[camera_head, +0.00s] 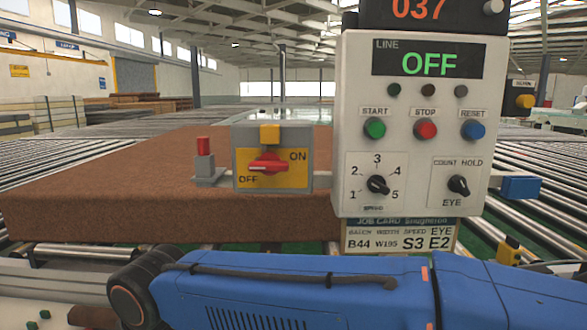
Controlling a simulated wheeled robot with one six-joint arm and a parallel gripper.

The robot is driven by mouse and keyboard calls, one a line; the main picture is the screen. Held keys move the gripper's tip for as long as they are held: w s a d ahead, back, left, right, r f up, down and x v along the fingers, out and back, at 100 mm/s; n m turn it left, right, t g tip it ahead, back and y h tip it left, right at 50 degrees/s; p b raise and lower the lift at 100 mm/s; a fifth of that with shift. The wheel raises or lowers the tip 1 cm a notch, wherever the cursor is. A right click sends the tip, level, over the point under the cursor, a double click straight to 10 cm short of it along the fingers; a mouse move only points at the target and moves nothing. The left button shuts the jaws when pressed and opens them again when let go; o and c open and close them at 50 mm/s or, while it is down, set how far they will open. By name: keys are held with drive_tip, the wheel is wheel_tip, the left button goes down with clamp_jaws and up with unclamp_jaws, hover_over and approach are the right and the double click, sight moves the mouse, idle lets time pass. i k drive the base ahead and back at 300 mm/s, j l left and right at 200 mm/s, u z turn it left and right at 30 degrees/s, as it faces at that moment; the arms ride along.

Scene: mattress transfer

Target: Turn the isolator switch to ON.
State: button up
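The isolator switch is a grey box (234,151) with a yellow face marked OFF at lower left and ON at upper right. Its red handle (268,163) lies nearly level, with a pale mark on its left end, toward the OFF side. A yellow block (269,134) sits at the top of the box, above the handle. My blue arm crosses the bottom of the view, below the switch and apart from it. My gripper is not in view.
A white control panel (350,120) stands right of the switch, its display reading OFF, with buttons and two black knobs. A red-topped post (204,150) stands left of the switch. A large brown mattress (90,190) lies behind on rollers (535,190). A job card (400,236) hangs below the panel.

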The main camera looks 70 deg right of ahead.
sight(270, 164)
drive_tip(key=k+z, duration=0.25)
drive_tip(key=k, duration=0.25)
drive_tip(key=k+l+z, duration=0.25)
drive_tip(key=k, duration=0.25)
drive_tip(key=i+j+z, duration=0.1)
drive_tip(key=z, duration=0.35)
drive_tip(key=j+z, duration=0.45)
drive_tip(key=i+j+z, duration=0.1)
drive_tip(key=z, duration=0.35)
drive_tip(key=i+j, duration=0.15)
drive_tip(key=j, duration=0.2)
drive_tip(key=i+j, duration=0.15)
drive_tip(key=j, duration=0.2)
drive_tip(key=i+j, duration=0.2)
drive_tip(key=j, duration=0.2)
drive_tip(key=k+l+z, duration=0.1)
drive_tip(key=k+l, duration=0.35)
drive_tip(key=l, duration=0.25)
drive_tip(key=k+l+z, duration=0.25)
drive_tip(key=k+l, duration=0.2)
drive_tip(key=l, duration=0.3)
